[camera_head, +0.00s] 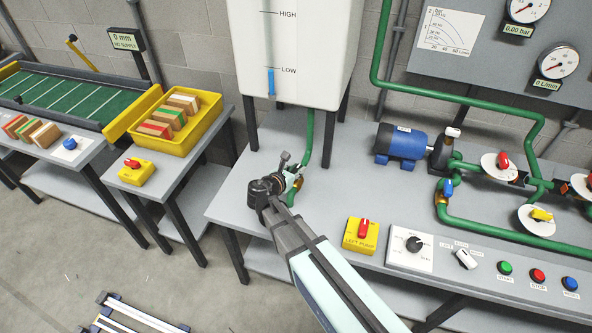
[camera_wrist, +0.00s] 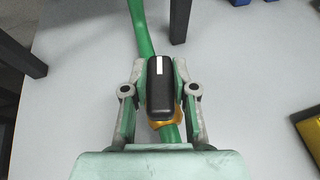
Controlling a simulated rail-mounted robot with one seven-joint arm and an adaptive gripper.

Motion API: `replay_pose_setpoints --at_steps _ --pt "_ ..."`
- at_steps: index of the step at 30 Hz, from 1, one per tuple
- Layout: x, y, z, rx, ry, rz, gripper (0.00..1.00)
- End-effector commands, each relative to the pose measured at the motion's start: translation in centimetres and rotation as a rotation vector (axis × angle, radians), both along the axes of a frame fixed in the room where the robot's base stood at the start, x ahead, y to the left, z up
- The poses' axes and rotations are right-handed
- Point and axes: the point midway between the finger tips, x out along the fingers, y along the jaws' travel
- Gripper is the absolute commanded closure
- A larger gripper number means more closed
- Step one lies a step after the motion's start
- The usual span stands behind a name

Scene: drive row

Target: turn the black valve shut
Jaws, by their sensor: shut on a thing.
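The black valve handle (camera_wrist: 160,100) shows in the wrist view, a dark block with a white stripe, lying nearly in line with the green pipe (camera_wrist: 143,28). A brass valve body (camera_wrist: 166,123) shows under it. My gripper (camera_wrist: 160,90) has one finger on each side of the handle and is shut on it. In the head view my gripper (camera_head: 291,182) is at the green pipe below the white tank (camera_head: 290,50). There my arm hides most of the black valve.
A blue pump (camera_head: 400,143) stands to the right on the grey bench. A yellow switch box (camera_head: 360,235) and a control panel (camera_head: 480,262) lie along the front edge. Black tank legs (camera_wrist: 178,20) stand close to the pipe.

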Motion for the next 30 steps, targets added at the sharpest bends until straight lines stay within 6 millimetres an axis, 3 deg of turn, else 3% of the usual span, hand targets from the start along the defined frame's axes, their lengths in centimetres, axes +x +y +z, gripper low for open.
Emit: replay_pose_setpoints --at_steps 30 --pt "0.4 0.19 0.37 -0.001 0.001 -0.947 1.0"
